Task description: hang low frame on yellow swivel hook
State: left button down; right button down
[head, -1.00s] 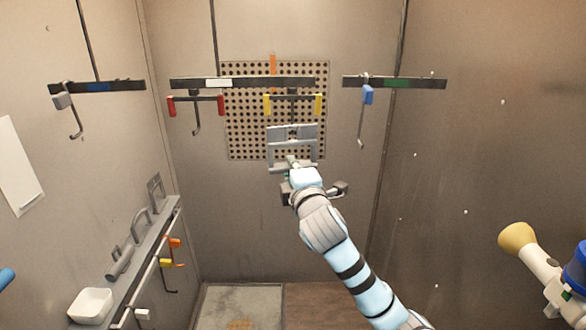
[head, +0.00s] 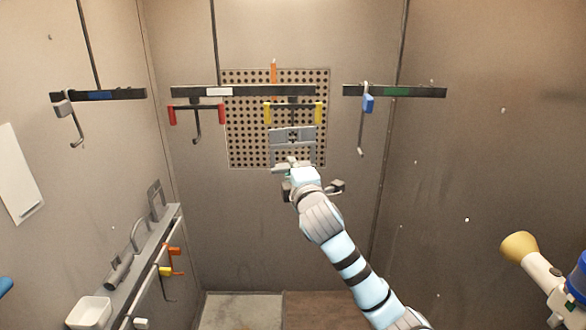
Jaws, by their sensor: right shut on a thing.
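The yellow swivel hook has two yellow end blocks (head: 319,112) on a dark crosspiece and hangs under the middle black bar, in front of the perforated panel. My right gripper (head: 291,167) is shut on a grey metal frame, the low frame (head: 280,136). The frame is upright in the air, its top edge just below the yellow blocks in the picture. The hook's lower part is hidden behind the frame, and I cannot tell whether they touch. My left gripper is not in view.
A red-ended hook (head: 196,113) hangs left of the yellow one. Single hooks hang from the left bar (head: 127,94) and right bar (head: 420,92). A grey shelf (head: 135,270) with parts and a white tray (head: 88,312) is lower left. A tan-nozzled device (head: 520,247) is lower right.

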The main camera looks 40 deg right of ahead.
jog(key=shift+f, duration=0.1)
dwell(0.3)
jog(key=shift+f, duration=0.6)
jog(key=c, duration=1.6)
grip_release()
jog(key=shift+c, duration=0.2)
